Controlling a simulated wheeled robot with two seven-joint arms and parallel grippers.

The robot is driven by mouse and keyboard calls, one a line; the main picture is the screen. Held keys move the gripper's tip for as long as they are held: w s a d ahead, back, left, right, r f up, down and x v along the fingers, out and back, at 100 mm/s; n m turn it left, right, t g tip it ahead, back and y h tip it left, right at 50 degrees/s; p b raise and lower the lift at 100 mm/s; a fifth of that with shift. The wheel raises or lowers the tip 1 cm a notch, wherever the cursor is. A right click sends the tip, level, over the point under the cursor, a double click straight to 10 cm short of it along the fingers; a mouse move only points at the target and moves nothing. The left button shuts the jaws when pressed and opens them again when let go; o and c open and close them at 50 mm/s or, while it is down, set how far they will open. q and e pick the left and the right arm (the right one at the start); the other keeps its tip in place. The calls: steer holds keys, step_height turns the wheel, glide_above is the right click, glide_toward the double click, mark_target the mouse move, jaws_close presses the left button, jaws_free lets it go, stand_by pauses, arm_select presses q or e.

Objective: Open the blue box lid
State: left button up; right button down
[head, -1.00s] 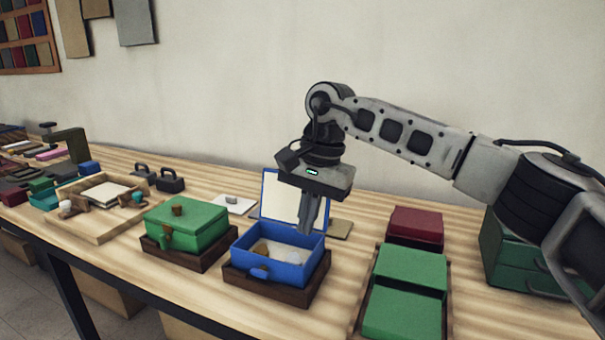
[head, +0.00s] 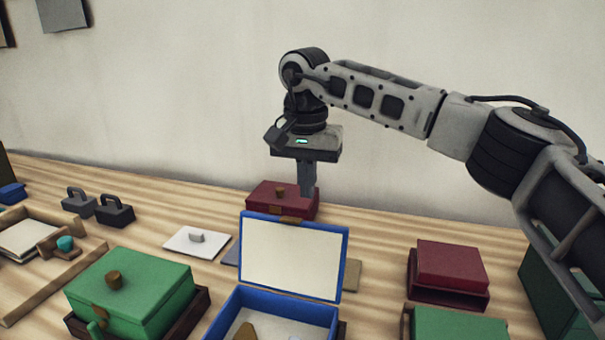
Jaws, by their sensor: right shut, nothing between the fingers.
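The blue box (head: 283,308) stands at the bottom centre, its lower part cut off by the frame. Its lid (head: 291,257) stands up at the back, open, with the cream inner face toward me. Something tan and something pale lie inside the box. My right gripper (head: 308,191) is shut and empty, pointing down above and behind the lid's top edge. It overlaps a dark red box (head: 270,199) behind the lid; I cannot tell whether it touches that box. My left gripper is not in view.
A green box (head: 135,287) with a wooden knob stands to the left. A white plate with a grip (head: 197,241) and dark handled weights (head: 114,210) lie behind it. Red boxes (head: 452,266) and a green cover (head: 458,327) are on the right.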

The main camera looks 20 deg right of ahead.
mark_target(293, 253)
step_height(293, 253, down, 5)
steer(key=s+a, duration=0.2)
steer(key=shift+s+f+p, duration=0.15)
steer(key=shift+s+p, duration=0.2)
steer(key=shift+p, duration=0.1)
